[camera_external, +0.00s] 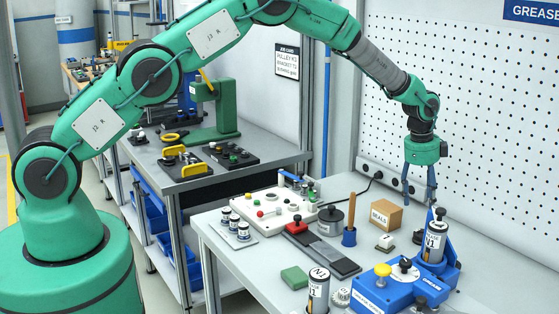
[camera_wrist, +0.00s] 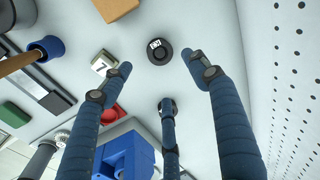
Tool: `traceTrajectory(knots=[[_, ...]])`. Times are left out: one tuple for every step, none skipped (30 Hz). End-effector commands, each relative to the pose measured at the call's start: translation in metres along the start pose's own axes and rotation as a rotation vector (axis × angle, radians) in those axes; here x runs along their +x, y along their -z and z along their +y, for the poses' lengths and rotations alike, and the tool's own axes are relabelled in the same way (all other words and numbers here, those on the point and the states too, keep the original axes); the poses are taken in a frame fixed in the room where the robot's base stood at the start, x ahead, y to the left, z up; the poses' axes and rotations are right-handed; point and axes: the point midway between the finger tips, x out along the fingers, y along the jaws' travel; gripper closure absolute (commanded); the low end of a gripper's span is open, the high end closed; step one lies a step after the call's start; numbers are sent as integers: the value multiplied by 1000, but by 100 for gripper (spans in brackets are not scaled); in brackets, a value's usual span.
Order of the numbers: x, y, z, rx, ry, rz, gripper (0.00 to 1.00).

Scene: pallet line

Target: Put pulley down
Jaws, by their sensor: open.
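A dark round pulley (camera_wrist: 158,54) with a small white label on its hub lies flat on the grey bench in the wrist view. In the external view the pulley (camera_external: 417,237) is partly hidden beside the blue fixture. My gripper (camera_external: 419,198) hangs above the bench with its fingers pointing down. In the wrist view my gripper (camera_wrist: 160,78) has its blue fingers spread wide and empty, with the pulley seen between and beyond the tips. No finger appears to touch it.
A cardboard box (camera_external: 383,215) stands behind. The blue fixture (camera_external: 385,293) holds a labelled cylinder (camera_external: 433,245) close to my fingers. The pegboard wall (camera_external: 470,120) bounds the right side.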

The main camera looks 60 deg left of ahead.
Motion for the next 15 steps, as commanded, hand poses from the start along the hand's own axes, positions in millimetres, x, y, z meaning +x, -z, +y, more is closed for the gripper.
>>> traceTrajectory(knots=[[0,0,0,0,0,0,40],[0,0,0,0,0,0,40],[0,0,0,0,0,0,40],[0,0,0,0,0,0,40],[0,0,0,0,0,0,40],[0,0,0,0,0,0,40],[0,0,0,0,0,0,40],[0,0,0,0,0,0,40],[-1,0,0,-1,1,0,40],[-2,0,0,-2,1,0,40],[-3,0,0,-3,2,1,40],[-6,-1,0,-6,3,1,40],[-9,-1,0,-9,4,2,40],[-13,-2,-1,-13,6,2,40],[-18,-3,0,-19,8,3,40]])
